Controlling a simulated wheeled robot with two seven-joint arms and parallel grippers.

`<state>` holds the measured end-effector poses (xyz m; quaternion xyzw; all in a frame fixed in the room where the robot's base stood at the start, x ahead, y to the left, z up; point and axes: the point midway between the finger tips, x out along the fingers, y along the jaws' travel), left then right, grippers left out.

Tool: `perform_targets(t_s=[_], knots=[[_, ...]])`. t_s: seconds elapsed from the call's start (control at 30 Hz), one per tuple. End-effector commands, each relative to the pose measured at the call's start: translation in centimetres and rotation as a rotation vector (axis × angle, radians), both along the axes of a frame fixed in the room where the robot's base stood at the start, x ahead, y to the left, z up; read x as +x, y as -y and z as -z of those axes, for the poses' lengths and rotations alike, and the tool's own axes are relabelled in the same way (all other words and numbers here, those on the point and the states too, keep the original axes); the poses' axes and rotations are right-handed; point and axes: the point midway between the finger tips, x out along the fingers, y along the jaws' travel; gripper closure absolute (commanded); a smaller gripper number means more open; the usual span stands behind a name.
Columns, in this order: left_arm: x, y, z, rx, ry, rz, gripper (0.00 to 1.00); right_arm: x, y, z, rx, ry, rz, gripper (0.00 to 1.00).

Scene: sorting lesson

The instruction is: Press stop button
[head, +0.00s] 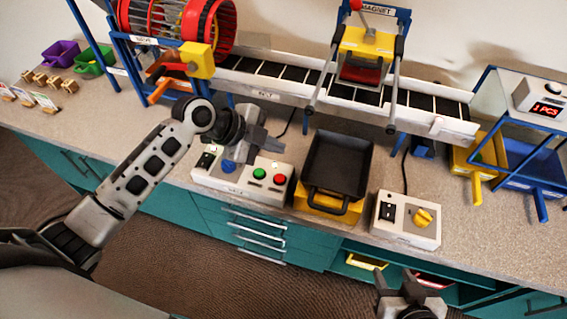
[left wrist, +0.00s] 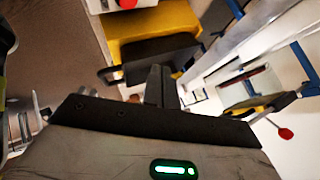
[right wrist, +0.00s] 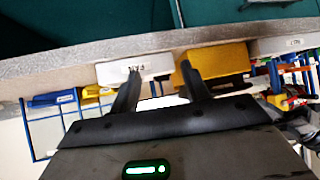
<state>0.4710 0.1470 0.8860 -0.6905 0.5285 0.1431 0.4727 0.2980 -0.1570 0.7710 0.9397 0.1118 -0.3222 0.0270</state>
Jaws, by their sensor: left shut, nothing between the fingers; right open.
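The red stop button (head: 280,179) sits at the right end of a white control box (head: 228,186) on the bench, next to a green button (head: 260,173). A blue button (head: 229,166) is further left on the same box. In the left wrist view a red button (left wrist: 127,3) shows at the top edge. My left gripper (head: 262,137) is shut and empty, above and behind the control box, apart from the red button. Its closed fingers also show in the left wrist view (left wrist: 160,84). My right gripper (head: 395,276) is open and empty, low in front of the bench.
A black tray (head: 338,165) on a yellow base stands just right of the control box. Further right is a box with a yellow knob (head: 422,218). The belt (head: 285,82) and the blue-framed magnet stand (head: 368,50) are behind.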

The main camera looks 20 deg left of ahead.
Motion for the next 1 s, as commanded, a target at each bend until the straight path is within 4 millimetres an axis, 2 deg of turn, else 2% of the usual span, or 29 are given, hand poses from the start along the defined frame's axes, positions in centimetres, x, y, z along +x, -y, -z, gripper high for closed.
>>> perform_targets(t_s=[0.47, 1.0], knots=[[0.1, 0.0, 0.3, 0.003, 0.005, 0.013, 1.0, -0.3, -0.1, 0.7, 0.002, -0.009, -0.002, 0.54], [0.1, -0.1, 7.3, 0.005, 0.005, 0.01, 1.0, 0.2, -1.2, 3.3, 0.03, 0.014, -0.022, 0.54]])
